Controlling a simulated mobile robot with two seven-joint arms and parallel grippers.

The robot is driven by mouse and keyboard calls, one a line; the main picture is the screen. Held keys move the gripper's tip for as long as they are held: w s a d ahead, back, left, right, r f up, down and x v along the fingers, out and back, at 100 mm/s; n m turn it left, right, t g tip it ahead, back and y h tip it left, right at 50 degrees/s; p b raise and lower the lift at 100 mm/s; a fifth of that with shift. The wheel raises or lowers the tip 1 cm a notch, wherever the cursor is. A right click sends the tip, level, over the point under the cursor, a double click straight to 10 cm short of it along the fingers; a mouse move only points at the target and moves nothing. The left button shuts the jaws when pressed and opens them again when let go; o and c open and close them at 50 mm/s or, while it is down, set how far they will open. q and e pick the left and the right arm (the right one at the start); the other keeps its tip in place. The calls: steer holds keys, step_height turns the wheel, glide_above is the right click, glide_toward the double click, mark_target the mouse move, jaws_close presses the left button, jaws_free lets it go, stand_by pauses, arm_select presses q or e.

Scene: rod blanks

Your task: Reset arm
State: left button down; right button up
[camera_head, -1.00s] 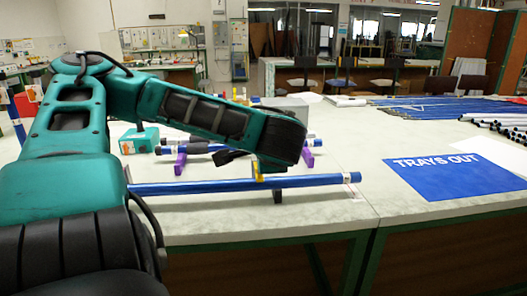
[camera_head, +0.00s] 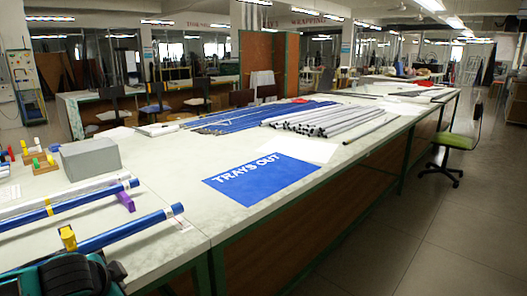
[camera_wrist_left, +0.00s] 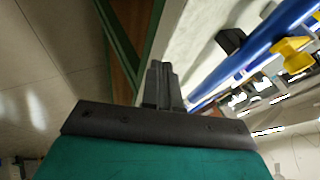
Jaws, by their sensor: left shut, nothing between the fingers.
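My left arm (camera_head: 78,276), teal and black, shows only in part at the bottom left corner of the head view, near the front edge of the bench; its fingers are not visible there. In the left wrist view my left gripper (camera_wrist_left: 161,85) is shut and empty. A blue rod (camera_head: 130,230) lies in front of the paler rods on the bench, with a yellow clip (camera_head: 68,238) on it. The left wrist view shows a blue rod (camera_wrist_left: 258,48) with a yellow clip (camera_wrist_left: 293,54), apart from the fingers. My right gripper is not in view.
A grey box (camera_head: 90,158) stands at the left. A blue TRAYS OUT sheet (camera_head: 270,175) lies on the bench, with blue rods (camera_head: 245,117) and grey rods (camera_head: 325,120) behind it. A green chair (camera_head: 455,142) stands on clear floor at right.

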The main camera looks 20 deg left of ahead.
arm_select(q)
steer(key=s+d+f+n+t+h+p, duration=0.1)
steer(key=d+f, duration=0.3)
steer(key=d, duration=0.4)
steer(key=s+d+f+n+t+h+p, duration=0.1)
steer(key=s+d+f+h+p, duration=0.1)
steer(key=d, duration=0.6)
steer(key=s+d+f+n+t+h+p, duration=0.1)
steer(key=s+d+f+h, duration=0.1)
steer(key=s+d+f, duration=0.2)
steer(key=d+f, duration=0.2)
steer(key=d, duration=0.2)
steer(key=shift+s+f+t+h+p, duration=0.15)
steer(key=shift+s+t+h+p, duration=0.15)
steer(key=shift+t+h+p, duration=0.1)
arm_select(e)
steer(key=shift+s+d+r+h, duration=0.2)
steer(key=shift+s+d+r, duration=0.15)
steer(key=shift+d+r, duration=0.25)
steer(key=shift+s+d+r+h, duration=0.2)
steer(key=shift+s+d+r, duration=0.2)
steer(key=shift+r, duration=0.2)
